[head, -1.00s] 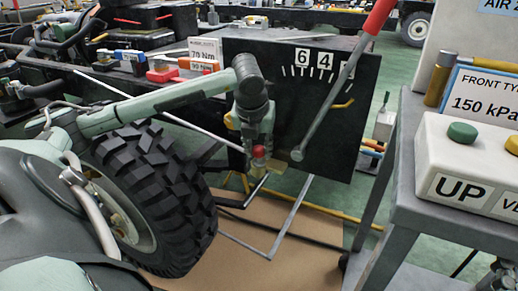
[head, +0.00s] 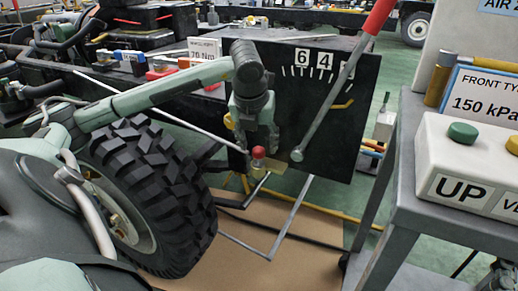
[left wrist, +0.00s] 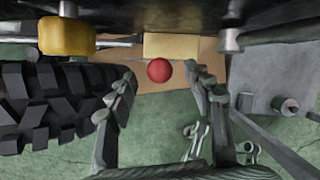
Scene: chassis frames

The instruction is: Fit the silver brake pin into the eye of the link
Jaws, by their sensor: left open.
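The brake pin shows as a round red knob (head: 258,152) with a short pale silver body (head: 258,167) below it, upright in front of the black panel. The knob also shows in the left wrist view (left wrist: 160,70), between and beyond the fingers. My left gripper (head: 259,146) is open just above the knob, with its fingers apart and nothing held. A thin grey rod, seemingly the link (head: 258,188), runs down from the pin's lower end. The eye is too small to make out, so I cannot tell how the pin sits in it. My right gripper is not in view.
The black panel (head: 325,120) with numbers stands close behind the gripper, and a red-handled lever (head: 335,90) slants across it. A large tyre (head: 155,195) is at left. A grey cart (head: 440,205) with a control box stands at right. A yellow block (left wrist: 68,37) is near the gripper.

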